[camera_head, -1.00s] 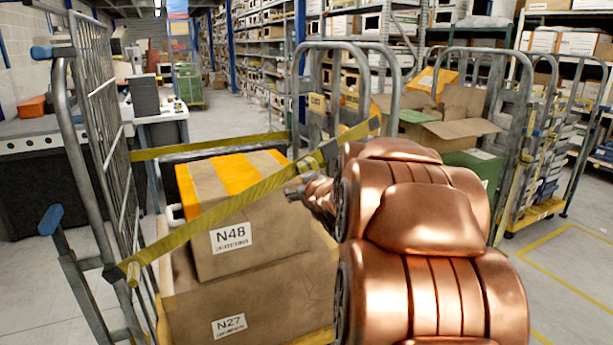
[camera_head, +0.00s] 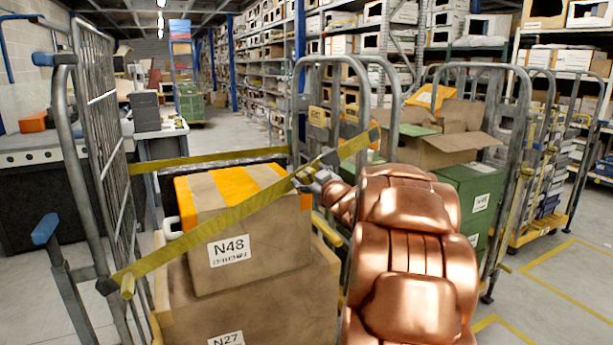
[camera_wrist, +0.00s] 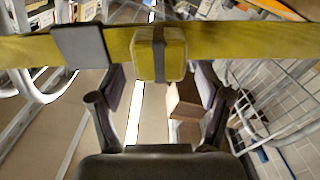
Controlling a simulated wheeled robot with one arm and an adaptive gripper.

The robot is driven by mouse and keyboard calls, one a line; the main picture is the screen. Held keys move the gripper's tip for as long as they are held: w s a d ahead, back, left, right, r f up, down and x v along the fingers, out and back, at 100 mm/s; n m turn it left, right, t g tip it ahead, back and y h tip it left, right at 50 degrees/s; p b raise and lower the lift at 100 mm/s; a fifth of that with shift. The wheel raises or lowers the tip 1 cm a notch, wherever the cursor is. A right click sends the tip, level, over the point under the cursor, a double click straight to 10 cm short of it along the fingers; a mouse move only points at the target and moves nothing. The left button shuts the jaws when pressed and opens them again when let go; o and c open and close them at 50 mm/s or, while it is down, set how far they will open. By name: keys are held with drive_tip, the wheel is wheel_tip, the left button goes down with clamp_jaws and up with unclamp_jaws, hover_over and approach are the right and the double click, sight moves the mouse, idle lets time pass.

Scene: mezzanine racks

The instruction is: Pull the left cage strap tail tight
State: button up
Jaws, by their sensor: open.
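A yellow strap (camera_head: 215,213) runs across the left cage (camera_head: 98,150), from its front left post up to the right side, in front of a taped box marked N48 (camera_head: 212,250). My gripper (camera_head: 312,178) is at the strap's right part, where a grey fitting shows. In the wrist view the strap (camera_wrist: 250,42) crosses the whole picture. It carries a grey plate (camera_wrist: 80,46) and a yellow block with a dark band (camera_wrist: 158,54). My open gripper (camera_wrist: 160,88) has its fingers apart below the block. Whether they touch it I cannot tell. No loose tail end is clearly visible.
A second strap run (camera_head: 210,161) crosses the cage's far side. A box marked N27 (camera_head: 270,320) lies under the upper box. Another cage with green crates (camera_head: 478,195) and an open carton (camera_head: 455,148) stands right. Floor is clear at the far right.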

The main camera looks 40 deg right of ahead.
drive_tip(key=shift+x, duration=1.15)
drive_tip(key=shift+f, duration=0.1)
clamp_jaws()
